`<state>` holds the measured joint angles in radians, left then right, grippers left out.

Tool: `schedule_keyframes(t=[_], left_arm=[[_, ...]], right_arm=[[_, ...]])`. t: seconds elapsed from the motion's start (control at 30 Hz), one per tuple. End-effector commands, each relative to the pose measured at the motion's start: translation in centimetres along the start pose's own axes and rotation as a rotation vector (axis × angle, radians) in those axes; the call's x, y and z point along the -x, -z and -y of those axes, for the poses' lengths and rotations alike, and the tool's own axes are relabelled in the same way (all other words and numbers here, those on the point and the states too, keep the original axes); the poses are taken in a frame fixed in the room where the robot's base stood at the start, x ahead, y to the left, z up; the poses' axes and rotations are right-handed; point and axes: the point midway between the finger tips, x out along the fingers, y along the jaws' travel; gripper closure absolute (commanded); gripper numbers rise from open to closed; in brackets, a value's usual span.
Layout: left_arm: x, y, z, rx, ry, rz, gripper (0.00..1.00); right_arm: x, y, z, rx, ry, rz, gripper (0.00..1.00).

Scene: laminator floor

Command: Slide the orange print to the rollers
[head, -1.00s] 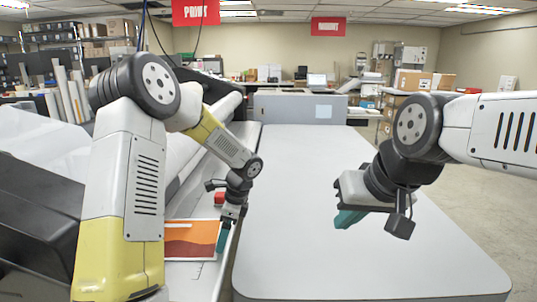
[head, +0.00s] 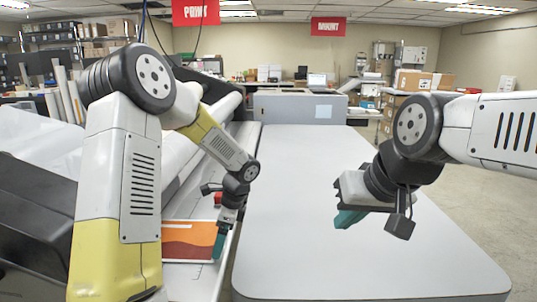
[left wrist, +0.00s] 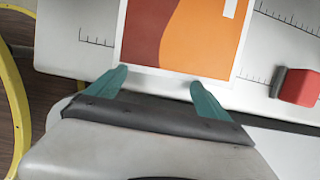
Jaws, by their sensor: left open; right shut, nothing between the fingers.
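The orange print (head: 190,238), orange and dark red with a white border, lies flat on the laminator's feed shelf at the left of the head view. It also shows in the left wrist view (left wrist: 180,36), where its near edge is level with my fingertips. My left gripper (head: 218,246) points down at the print's right side in the head view. Its teal fingers (left wrist: 157,84) are open, with the print's white edge just ahead of and between them; I cannot tell whether they touch it. My right gripper (head: 348,219) is shut and empty above the grey table. The long rollers (head: 215,125) run behind my left arm, partly hidden.
A red block (left wrist: 299,87) sits on the shelf right of the print in the left wrist view. Ruler marks line the shelf (left wrist: 62,45). The grey table (head: 330,265) is bare. A grey box (head: 285,106) stands at its far end.

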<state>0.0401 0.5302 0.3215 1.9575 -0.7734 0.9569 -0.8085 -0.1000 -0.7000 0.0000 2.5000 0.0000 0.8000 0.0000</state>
Motion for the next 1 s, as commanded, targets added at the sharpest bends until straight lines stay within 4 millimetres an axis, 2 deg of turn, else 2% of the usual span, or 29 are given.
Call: schedule_keyframes(t=[0.47,1.0], left_arm=[[-0.33,-0.98,0.00,0.000,0.000,0.000,0.09],[-0.15,-0.37,0.01,0.000,-0.001,0.000,0.09]], right_arm=[[0.00,0.00,0.00,0.000,0.000,0.000,1.00],[0.00,0.00,0.00,0.000,0.000,0.000,1.00]])
